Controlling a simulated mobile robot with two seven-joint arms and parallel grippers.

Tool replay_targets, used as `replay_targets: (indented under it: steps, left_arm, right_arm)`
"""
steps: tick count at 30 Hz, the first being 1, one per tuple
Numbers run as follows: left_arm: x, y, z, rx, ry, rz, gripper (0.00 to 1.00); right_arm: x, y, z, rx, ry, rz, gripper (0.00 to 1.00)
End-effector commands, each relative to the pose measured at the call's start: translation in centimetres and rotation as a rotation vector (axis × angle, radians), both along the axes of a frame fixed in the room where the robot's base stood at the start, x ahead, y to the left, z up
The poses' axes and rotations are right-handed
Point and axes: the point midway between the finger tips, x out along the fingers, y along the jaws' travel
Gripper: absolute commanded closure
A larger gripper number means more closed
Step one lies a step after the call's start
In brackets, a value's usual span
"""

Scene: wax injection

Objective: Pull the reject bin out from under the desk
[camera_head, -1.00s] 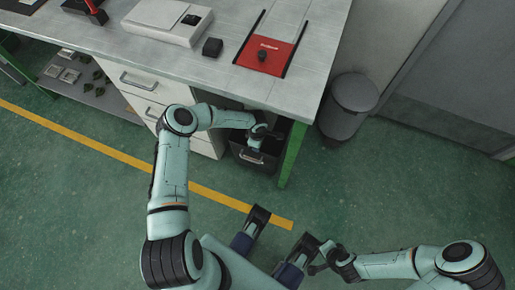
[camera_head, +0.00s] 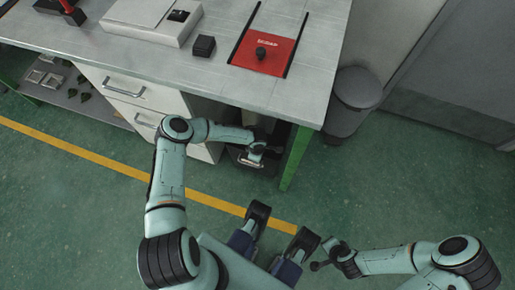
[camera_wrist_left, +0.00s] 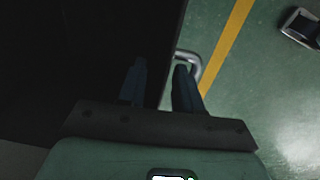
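The reject bin (camera_head: 240,158) is a dark, box-shaped container on the floor under the desk's right end, partly hidden by the desktop and my left arm. My left gripper (camera_head: 262,151) is at its front edge. In the left wrist view, the bin's dark wall (camera_wrist_left: 173,30) and a grey metal loop handle (camera_wrist_left: 194,62) show. The fingers of my left gripper (camera_wrist_left: 160,85) are apart, one on the dark side of the edge, the other by the handle; contact is unclear. My right gripper (camera_head: 322,262) hangs low over the floor, away from the bin, its fingers too small to read.
The white desk (camera_head: 225,75) has a drawer unit (camera_head: 140,105) left of the bin and a green leg (camera_head: 295,158) to its right. A grey waste bin (camera_head: 352,100) stands beyond that leg. A yellow floor line (camera_head: 130,163) crosses the open green floor in front.

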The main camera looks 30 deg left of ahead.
Motion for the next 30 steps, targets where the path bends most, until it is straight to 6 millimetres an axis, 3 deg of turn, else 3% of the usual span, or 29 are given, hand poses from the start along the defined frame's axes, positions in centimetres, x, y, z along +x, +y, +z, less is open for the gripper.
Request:
replay_targets:
  steps: [4,7,30]
  left_arm:
    - [-0.01,0.00,0.01,0.000,0.000,0.000,0.69]
    - [-0.01,0.01,0.01,0.000,0.001,0.000,1.00]
    - [-0.02,0.06,-0.01,0.001,0.001,0.000,1.00]
  right_arm:
    - [-0.02,-0.01,0.02,0.000,0.000,0.000,1.00]
    - [0.00,0.00,0.02,0.000,0.000,0.000,1.00]
    - [0.03,0.00,0.03,0.000,-0.001,0.000,1.00]
